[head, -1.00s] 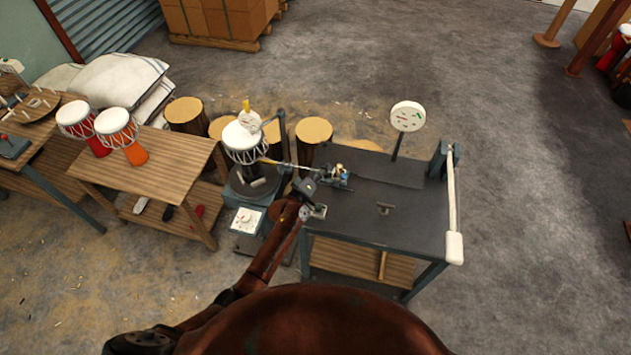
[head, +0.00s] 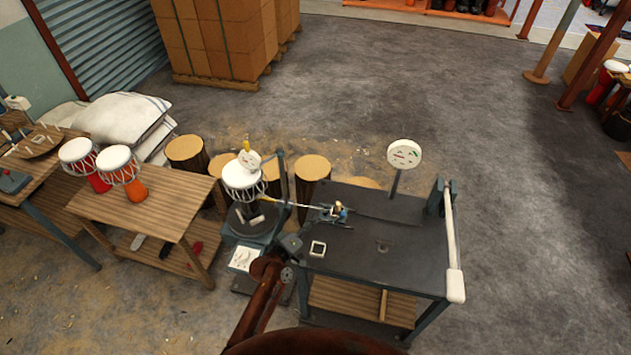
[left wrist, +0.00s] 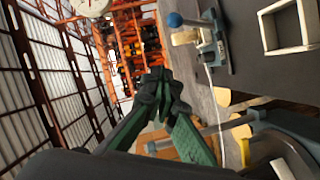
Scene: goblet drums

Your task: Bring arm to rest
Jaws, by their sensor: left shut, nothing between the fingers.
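My left arm comes up from the bottom in the head view. Its left gripper (head: 290,246) is near the front left corner of the dark worktable (head: 400,260). In the left wrist view the left gripper (left wrist: 160,88) has its green-sided fingers together and holds nothing. My right gripper is in neither view.
A drum (head: 244,184) stands on the machine left of the worktable. A small white square frame (head: 317,249) and a blue-knobbed clamp (head: 340,212) are on the worktable. Two drums (head: 120,170) stand on a wooden bench (head: 160,205). Open floor lies right.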

